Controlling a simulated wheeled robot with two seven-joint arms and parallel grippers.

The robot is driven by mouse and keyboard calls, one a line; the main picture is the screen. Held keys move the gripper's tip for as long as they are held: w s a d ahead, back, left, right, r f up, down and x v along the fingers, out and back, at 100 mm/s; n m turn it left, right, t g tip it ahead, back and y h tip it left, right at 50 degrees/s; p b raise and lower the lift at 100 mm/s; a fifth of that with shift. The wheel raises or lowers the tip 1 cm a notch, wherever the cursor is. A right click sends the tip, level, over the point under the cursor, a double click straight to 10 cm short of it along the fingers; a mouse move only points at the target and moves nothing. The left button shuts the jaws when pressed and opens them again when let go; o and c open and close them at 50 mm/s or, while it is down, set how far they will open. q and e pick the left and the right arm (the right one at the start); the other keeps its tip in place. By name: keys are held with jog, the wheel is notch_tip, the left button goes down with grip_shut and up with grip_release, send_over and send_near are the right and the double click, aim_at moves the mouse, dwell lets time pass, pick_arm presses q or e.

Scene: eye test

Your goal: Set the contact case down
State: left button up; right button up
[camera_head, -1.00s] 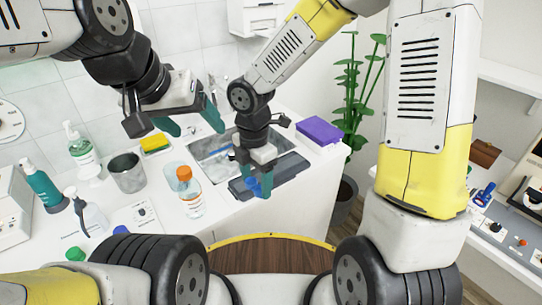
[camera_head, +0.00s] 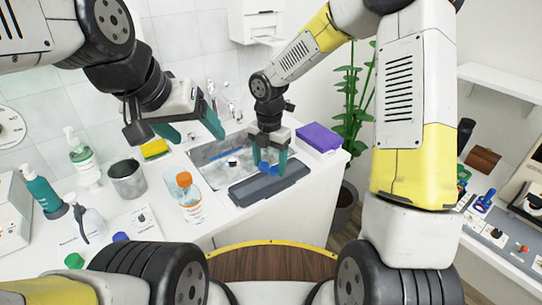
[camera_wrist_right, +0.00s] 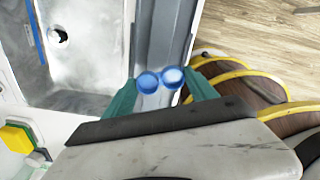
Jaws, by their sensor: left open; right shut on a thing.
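The contact case (camera_head: 266,168) is a small blue piece with two round lids. My right gripper (camera_head: 269,163) is shut on it, over the dark grey flat tray (camera_head: 290,178) at the sink's front edge. I cannot tell whether the case touches the tray. In the right wrist view the case (camera_wrist_right: 148,83) sits between the teal fingertips (camera_wrist_right: 161,82). My left gripper (camera_head: 191,129) is open and empty, above the counter left of the sink.
The sink (camera_head: 205,156) lies behind the tray. An orange-capped bottle (camera_head: 188,198), a metal cup (camera_head: 127,178) and a yellow sponge (camera_head: 154,149) stand to the left. A purple box (camera_head: 319,137) is at the right. Pump bottles (camera_head: 82,152) stand farther left.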

aim_at(271, 178)
jog(key=shift+w+d, duration=0.15)
jog(key=shift+w, duration=0.25)
jog(key=shift+w+f, duration=0.2)
jog(key=shift+f, duration=1.6)
jog(key=shift+f, duration=0.1)
jog(key=o, duration=1.3)
